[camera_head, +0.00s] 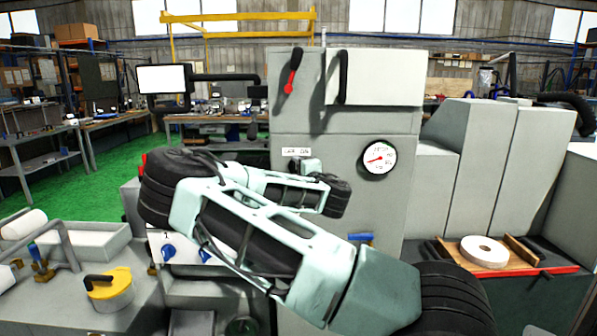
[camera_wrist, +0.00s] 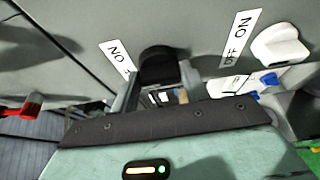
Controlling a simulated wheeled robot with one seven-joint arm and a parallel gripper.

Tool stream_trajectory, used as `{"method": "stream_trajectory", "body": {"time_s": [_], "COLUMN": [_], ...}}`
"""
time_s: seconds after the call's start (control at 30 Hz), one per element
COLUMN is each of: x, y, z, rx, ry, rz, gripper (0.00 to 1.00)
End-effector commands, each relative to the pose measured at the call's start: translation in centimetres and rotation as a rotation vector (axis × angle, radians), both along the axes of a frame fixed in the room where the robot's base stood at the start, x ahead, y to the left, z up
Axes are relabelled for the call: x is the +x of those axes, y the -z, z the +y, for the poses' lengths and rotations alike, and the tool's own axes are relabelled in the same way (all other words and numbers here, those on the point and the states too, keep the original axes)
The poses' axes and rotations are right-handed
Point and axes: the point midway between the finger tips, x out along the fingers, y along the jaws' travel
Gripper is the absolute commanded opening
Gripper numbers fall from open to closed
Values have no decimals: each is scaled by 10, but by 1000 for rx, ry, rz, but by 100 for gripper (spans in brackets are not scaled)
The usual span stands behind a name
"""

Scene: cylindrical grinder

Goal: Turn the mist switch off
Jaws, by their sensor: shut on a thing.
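A grey machine panel carries a black knob (camera_wrist: 160,62) in the wrist view, with a partly hidden label (camera_wrist: 117,56) beside it. My gripper (camera_wrist: 158,84) has its fingers on either side of this knob and is shut on it. A white knob (camera_wrist: 281,45) with an OFF/ON label (camera_wrist: 238,40) sits to the right, apart from my fingers. In the head view my gripper (camera_head: 301,164) is against the panel just under small labels (camera_head: 295,152). My arm hides much of the panel there. I cannot read which knob is the mist switch.
A red-tipped lever (camera_head: 291,78) and a round gauge (camera_head: 379,158) are on the machine's front. Blue knobs (camera_head: 168,253) are below left of my arm. A yellow-lidded pot (camera_head: 110,285) stands on the left bench. A white wheel (camera_head: 483,251) lies on a wooden board at right.

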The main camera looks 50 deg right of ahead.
Motion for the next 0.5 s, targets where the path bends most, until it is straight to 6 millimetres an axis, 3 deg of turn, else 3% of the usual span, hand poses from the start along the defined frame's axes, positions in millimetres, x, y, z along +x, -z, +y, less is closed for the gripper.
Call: {"method": "stream_trajectory", "body": {"time_s": [0.03, 0.07, 0.1, 0.5], "x": [0, 0, 0, -6], "y": [1, 1, 1, 1], "z": [1, 1, 1, 3], "rx": [0, 0, 0, 0], "ry": [-2, -2, -2, 0], "rz": [2, 2, 2, 0], "gripper": [22, 54, 65, 65]}}
